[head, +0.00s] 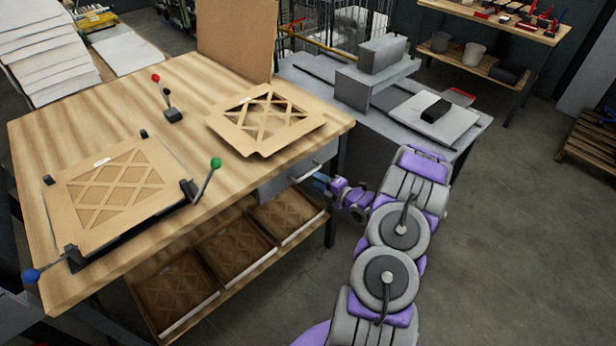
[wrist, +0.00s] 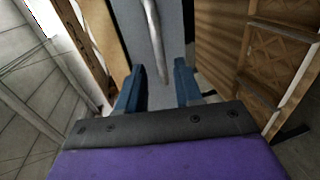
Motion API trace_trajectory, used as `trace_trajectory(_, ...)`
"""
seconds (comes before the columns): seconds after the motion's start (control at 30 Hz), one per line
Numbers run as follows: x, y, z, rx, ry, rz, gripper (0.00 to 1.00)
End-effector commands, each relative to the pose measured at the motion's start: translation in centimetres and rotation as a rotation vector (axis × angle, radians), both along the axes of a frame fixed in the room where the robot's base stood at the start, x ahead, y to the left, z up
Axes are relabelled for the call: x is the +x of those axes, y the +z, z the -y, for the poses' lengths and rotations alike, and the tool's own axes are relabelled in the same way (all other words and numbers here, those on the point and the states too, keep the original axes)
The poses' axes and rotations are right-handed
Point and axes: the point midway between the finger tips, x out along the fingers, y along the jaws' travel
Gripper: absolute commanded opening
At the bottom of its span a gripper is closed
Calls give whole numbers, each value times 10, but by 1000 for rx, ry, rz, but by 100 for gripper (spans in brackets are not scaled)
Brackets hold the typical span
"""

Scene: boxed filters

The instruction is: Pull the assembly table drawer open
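The assembly table (head: 185,100) has a light wooden top and stands at the left of the head view. Its grey drawer (head: 272,186) is under the right part of the top and looks shut. A pale metal bar handle (head: 305,174) is on the drawer front. My gripper (head: 322,183), with blue fingers, is at the drawer front by the handle. In the wrist view my gripper (wrist: 159,68) is open, with its fingers apart. The handle (wrist: 155,40) runs lengthwise ahead, its near end in line with the gap between them. I cannot tell whether they touch.
A filter in a frame (head: 110,190) and a cardboard piece (head: 265,120) lie on the table. Boxed filters (head: 235,250) fill the lower shelf. A grey bench (head: 400,105) stands behind my arm.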

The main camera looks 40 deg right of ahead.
Motion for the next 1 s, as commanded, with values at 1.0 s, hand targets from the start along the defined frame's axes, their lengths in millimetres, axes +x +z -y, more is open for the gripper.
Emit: trace_trajectory(1.0, 65, -15, -3, 4, -2, -1, 17)
